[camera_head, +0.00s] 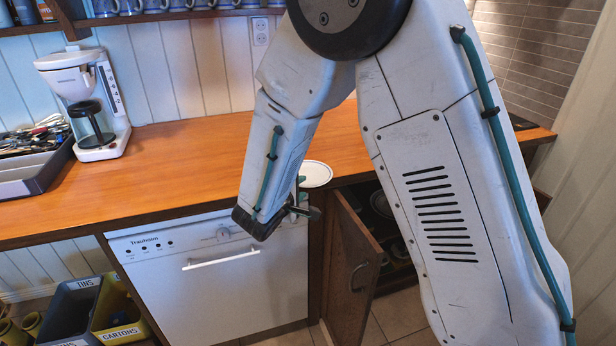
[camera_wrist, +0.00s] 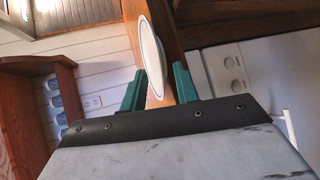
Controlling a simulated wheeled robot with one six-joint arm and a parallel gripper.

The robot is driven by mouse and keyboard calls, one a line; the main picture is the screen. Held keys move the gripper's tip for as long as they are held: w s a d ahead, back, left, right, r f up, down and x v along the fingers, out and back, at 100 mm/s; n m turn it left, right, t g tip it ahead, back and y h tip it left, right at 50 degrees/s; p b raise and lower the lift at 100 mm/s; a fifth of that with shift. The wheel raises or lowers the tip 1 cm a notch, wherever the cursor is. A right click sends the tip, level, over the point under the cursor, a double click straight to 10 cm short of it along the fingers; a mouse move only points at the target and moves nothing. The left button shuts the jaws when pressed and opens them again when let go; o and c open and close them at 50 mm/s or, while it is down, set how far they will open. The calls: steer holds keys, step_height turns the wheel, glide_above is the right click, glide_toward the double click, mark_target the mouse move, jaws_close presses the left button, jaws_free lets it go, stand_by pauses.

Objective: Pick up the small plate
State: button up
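The small plate (camera_head: 316,174) is a white disc with a thin dark ring, lying flat on the wooden counter near its front edge. My gripper (camera_head: 302,189) is at the counter's front edge, just in front of the plate; my arm hides part of this area. In the wrist view the plate (camera_wrist: 151,58) appears tilted, with its near end between the two green fingers of my gripper (camera_wrist: 160,85). The fingers are apart, with wood showing between the plate and the right finger. I cannot tell whether the left finger touches the plate.
The wooden counter (camera_head: 170,160) is mostly clear. A coffee maker (camera_head: 85,100) and a grey utensil tray (camera_head: 35,170) stand at the left. Below are a dishwasher (camera_head: 220,285), an open cabinet door (camera_head: 350,275) and sorting bins (camera_head: 85,305). A mug shelf (camera_head: 160,17) hangs above.

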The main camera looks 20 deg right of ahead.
mark_target(308, 175)
steer(key=shift+x, duration=1.2)
jaws_close()
